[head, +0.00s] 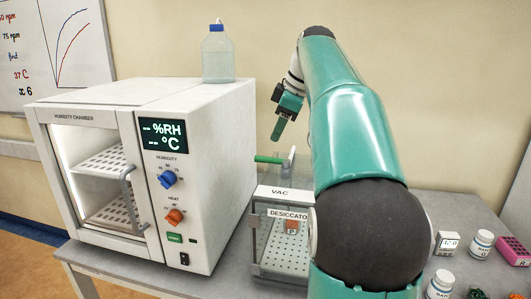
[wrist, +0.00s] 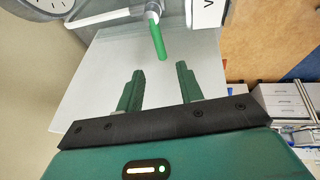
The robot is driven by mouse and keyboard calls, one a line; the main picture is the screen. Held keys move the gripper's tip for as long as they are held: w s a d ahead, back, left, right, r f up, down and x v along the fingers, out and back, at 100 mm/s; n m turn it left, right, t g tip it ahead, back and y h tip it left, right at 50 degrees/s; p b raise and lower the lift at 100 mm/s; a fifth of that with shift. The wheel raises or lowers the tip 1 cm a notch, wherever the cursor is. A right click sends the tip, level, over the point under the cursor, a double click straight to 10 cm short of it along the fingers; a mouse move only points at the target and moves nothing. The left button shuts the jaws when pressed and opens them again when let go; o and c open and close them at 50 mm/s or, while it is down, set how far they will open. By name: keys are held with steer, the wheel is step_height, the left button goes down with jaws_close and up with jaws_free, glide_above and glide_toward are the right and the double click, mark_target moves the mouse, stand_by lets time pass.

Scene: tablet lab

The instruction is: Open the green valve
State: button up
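The green valve has a green lever handle (head: 269,160) on a pale fitting above the desiccator, beside the humidity chamber's right wall. In the wrist view the green valve handle (wrist: 157,40) lies ahead of the fingertips, pointing down toward the gap between them. My gripper (head: 280,130) is above the handle in the head view, apart from it. In the wrist view my gripper (wrist: 159,78) has its two green fingers spread with nothing between them. My arm hides part of the area right of the valve in the head view.
The white humidity chamber (head: 220,150) stands close on the left, with a bottle (head: 218,58) on top. Small labelled bottles (head: 481,243) and a pink rack (head: 513,247) are at the right of the bench.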

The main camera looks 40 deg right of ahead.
mark_target(267, 158)
steer(key=x, duration=0.9)
jaws_close()
